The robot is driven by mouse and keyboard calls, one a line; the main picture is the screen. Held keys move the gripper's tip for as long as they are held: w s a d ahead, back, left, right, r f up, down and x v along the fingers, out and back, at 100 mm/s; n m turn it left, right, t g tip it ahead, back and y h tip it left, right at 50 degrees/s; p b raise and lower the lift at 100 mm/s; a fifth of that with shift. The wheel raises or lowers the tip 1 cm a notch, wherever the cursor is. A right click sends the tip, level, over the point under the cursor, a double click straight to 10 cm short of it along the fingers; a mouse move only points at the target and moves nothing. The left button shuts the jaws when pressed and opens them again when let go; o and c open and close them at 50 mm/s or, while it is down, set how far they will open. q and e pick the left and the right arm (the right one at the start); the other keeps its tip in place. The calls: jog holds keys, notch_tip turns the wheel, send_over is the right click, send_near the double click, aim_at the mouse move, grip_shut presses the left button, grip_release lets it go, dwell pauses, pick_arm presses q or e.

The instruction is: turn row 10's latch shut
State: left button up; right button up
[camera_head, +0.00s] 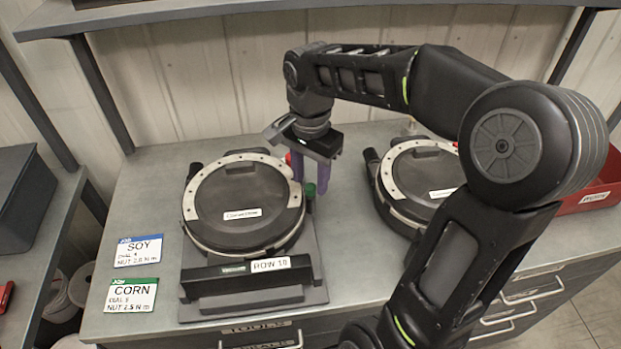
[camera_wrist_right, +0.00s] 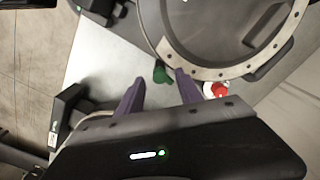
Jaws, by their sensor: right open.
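The row 10 seed meter (camera_head: 243,208) is a round black-lidded unit with a pale bolted ring, on a stand labelled ROW 10 (camera_head: 271,264). A small green knob (camera_head: 310,189) sits at the right side of its ring; it also shows in the wrist view (camera_wrist_right: 161,74). A red piece (camera_wrist_right: 216,89) with white beside it sits by the ring. I cannot tell which part is the latch. My right gripper (camera_head: 310,186) is open, its purple fingers pointing down at the green knob. In the wrist view the knob appears between the fingertips (camera_wrist_right: 159,76); contact is unclear. My left gripper is out of view.
A second meter (camera_head: 420,180) stands to the right, partly behind my right arm. SOY (camera_head: 138,250) and CORN (camera_head: 131,295) cards lie at the left. A red bin (camera_head: 597,196) is at the far right. A shelf (camera_head: 200,10) runs above the bench.

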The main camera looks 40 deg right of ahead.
jog(key=shift+f, duration=0.8)
grip_shut()
